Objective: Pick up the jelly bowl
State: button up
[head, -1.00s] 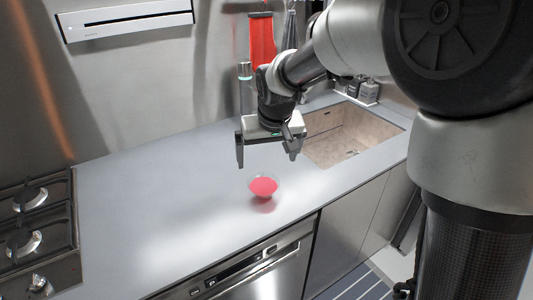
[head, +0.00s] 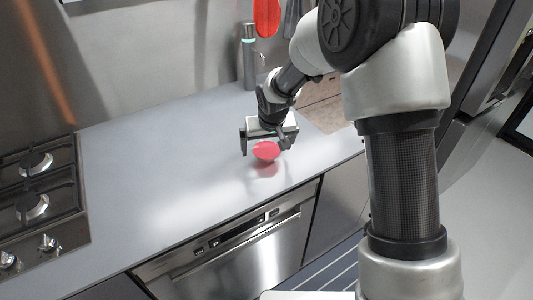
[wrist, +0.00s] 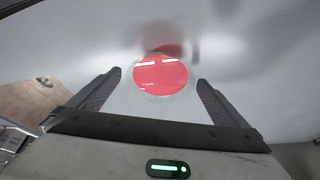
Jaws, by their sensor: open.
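The jelly bowl (head: 266,153) is a small clear round bowl with red jelly, upright on the grey counter in the head view. In the wrist view the bowl (wrist: 161,76) lies in front of my gripper, centred between the fingertips. My gripper (head: 264,150) is open and close to the bowl, with one finger to each side. In the wrist view both fingers of my gripper (wrist: 160,79) stand apart from the bowl's rim, with a gap on each side. I see no contact. The fingertips' exact height against the rim is hard to tell.
The grey counter (head: 160,170) is clear around the bowl. The counter's front edge is close, above a dishwasher (head: 235,245).

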jog(key=shift+w+f, duration=0.25)
jog(key=shift+f, duration=0.35)
jog(key=shift+r, duration=0.1)
jog(key=c, duration=1.3)
jog(key=shift+c, duration=0.2)
